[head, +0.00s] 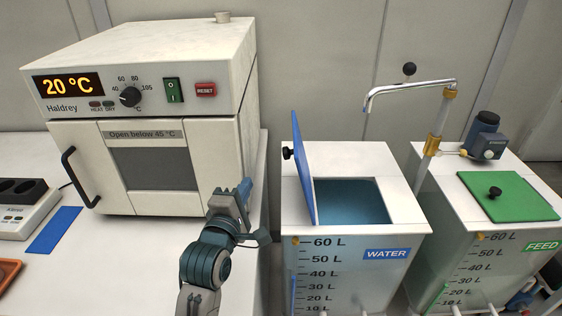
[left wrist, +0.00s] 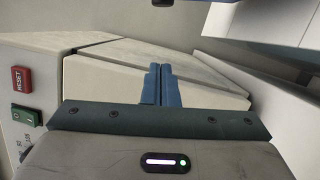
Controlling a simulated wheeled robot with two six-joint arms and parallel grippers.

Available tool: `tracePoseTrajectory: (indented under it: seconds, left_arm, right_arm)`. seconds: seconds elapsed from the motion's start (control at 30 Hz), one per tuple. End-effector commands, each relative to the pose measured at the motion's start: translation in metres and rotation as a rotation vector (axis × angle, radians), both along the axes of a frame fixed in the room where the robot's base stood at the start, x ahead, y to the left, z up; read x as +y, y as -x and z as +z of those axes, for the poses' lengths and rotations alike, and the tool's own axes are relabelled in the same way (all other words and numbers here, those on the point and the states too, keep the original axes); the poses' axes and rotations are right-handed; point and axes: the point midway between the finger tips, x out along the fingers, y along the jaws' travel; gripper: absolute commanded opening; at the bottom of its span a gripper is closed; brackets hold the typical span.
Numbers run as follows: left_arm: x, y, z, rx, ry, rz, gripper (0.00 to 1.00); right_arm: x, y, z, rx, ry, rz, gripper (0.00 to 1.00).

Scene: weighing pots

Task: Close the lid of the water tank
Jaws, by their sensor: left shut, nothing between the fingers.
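The water tank (head: 354,150) is a pale box with a litre scale and a blue WATER label, standing right of the bench. Its blue lid (head: 303,168) stands up, nearly upright, at the left side of the top opening. A black knob (head: 287,153) sticks out from the lid's left face. Blue water (head: 350,200) shows through the opening. My left gripper (head: 245,190) is shut and empty in front of the oven's right side, left of the lid and apart from it. Its closed blue fingertips (left wrist: 160,84) show in the left wrist view. My right gripper is out of view.
A white oven (head: 150,70) reading 20 °C stands on the bench, close to my left gripper. A feed tank (head: 480,165) with a closed green lid (head: 508,197) stands on the right. A metal tap (head: 410,84) rises between the tanks.

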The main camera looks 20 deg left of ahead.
Motion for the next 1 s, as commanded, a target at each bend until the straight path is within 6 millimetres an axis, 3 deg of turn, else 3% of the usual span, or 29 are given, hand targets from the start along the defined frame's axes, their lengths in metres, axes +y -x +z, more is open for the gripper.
tracePoseTrajectory:
  seconds: [0.27, 0.67, 0.83, 1.0]
  left_arm:
    - [0.0, -0.02, 0.002, -0.012, 0.015, 0.0, 0.0]
    - [0.003, -0.105, 0.006, -0.009, 0.012, 0.0, 0.0]
    - [-0.019, -0.107, 0.008, -0.009, 0.019, 0.0, 0.0]
    - [-0.031, -0.11, 0.009, -0.008, 0.017, 0.0, 0.0]
  right_arm:
    - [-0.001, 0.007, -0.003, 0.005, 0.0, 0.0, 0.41]
    - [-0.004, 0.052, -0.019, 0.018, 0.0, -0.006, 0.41]
    - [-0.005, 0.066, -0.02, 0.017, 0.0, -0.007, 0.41]
    - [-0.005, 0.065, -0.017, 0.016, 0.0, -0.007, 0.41]
